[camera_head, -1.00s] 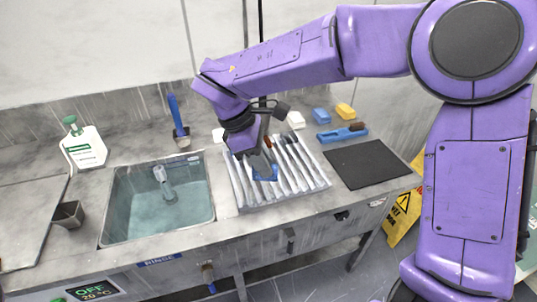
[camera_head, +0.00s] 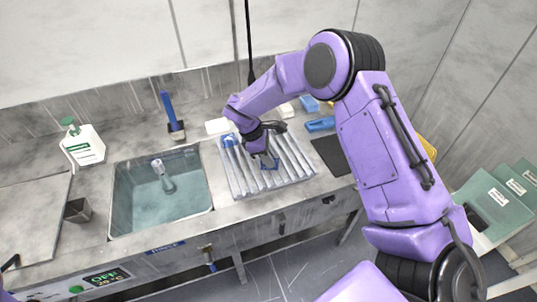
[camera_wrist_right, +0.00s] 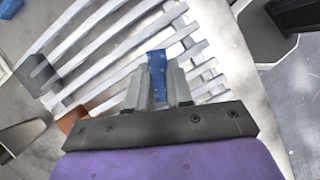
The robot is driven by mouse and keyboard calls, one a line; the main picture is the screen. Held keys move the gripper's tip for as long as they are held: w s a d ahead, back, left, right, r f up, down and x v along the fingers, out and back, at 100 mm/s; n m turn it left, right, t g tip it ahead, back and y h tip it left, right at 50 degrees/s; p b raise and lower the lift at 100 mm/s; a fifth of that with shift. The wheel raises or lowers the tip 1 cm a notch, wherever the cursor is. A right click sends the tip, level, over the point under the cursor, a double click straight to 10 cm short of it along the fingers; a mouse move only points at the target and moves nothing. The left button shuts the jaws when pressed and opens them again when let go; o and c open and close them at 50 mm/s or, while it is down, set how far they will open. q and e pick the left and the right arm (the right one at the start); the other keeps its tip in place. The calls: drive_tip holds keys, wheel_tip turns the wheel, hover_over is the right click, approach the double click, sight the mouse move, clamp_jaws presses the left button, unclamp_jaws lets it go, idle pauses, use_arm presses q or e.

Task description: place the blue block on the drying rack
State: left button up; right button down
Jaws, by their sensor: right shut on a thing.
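The drying rack (camera_head: 228,178) is a pale slatted frame on the counter, right of the sink. My right gripper (camera_head: 269,161) is over the middle of the rack, pointing down. It is shut on a blue block, seen between the fingers in the right wrist view (camera_wrist_right: 157,75). The slats show behind and around the block there; I cannot tell whether it touches them. A dark part at the left edge of the head view (camera_head: 10,262) looks like my left gripper, mostly out of frame.
The water-filled sink (camera_head: 125,205) lies left of the rack. A blue-handled brush (camera_head: 172,118), a white bottle (camera_head: 83,146) and a grey cup (camera_head: 77,210) stand around it. Behind the rack are a blue tray (camera_head: 320,124) and another blue piece (camera_head: 310,104). A black mat (camera_head: 330,155) lies right.

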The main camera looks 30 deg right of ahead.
drive_tip(key=shift+f+b, duration=0.2)
drive_tip(key=shift+b, duration=0.1)
drive_tip(key=c, duration=1)
unclamp_jaws()
drive_tip(key=shift+r, duration=0.1)
drive_tip(key=shift+r, duration=0.15)
drive_tip(key=shift+w+a+r, duration=0.1)
drive_tip(key=shift+a+r, duration=0.05)
drive_tip(key=shift+r, duration=0.05)
drive_tip(key=b+v, duration=0.3)
drive_tip(key=v, duration=0.8)
drive_tip(key=shift+r+b, duration=0.3)
drive_tip(key=shift+b, duration=0.1)
drive_tip(key=shift+r, duration=0.1)
